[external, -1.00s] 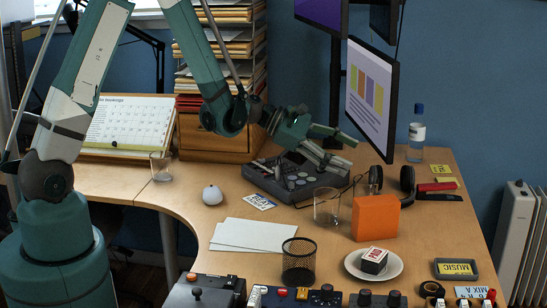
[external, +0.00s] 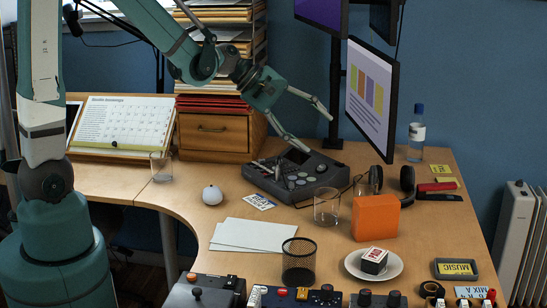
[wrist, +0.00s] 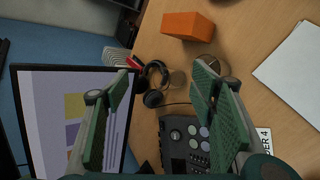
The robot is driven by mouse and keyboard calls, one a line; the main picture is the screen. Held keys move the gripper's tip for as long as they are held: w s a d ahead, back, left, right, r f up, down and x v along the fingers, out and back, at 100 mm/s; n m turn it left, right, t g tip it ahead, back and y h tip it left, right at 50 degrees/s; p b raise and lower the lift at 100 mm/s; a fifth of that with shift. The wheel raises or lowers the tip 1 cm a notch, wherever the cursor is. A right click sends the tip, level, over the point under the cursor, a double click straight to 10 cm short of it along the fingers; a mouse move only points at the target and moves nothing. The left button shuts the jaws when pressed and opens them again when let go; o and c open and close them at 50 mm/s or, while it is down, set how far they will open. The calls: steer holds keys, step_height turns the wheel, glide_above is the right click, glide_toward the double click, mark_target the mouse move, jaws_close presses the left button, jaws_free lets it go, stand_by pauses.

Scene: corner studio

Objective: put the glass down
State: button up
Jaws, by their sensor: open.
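A clear glass (external: 327,207) stands upright on the desk, just left of the orange box. A second clear glass (external: 161,167) stands upright at the desk's left part, by the calendar. My gripper (external: 316,132) is open and empty, raised above the grey control deck, behind and above the glass by the box. No glass is between its fingers. In the wrist view my gripper's fingers (wrist: 160,82) are spread wide. A clear glass shape shows there near the right finger, partly hidden by it.
The orange box (external: 376,217), headphones (external: 405,183), grey control deck (external: 296,176) and mesh cup (external: 299,262) surround the nearer glass. A monitor (external: 372,98) stands close right of my gripper. White papers (external: 250,235) lie flat. Some bare desk shows between them.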

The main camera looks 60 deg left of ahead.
steer(key=s+a+r+m+y, duration=0.1)
steer(key=s+a+m+y, duration=0.1)
steer(key=s, duration=0.7)
steer(key=s+a+r+m+y, duration=0.2)
steer(key=s+a+m, duration=0.2)
steer(key=s+m, duration=0.3)
steer(key=s+a+r+m+y, duration=0.2)
steer(key=s+m, duration=0.3)
steer(key=s, duration=0.8)
steer(key=shift+a+r+g, duration=0.25)
steer(key=shift+a+g, duration=0.15)
steer(key=shift+a, duration=0.35)
steer(key=o, duration=0.3)
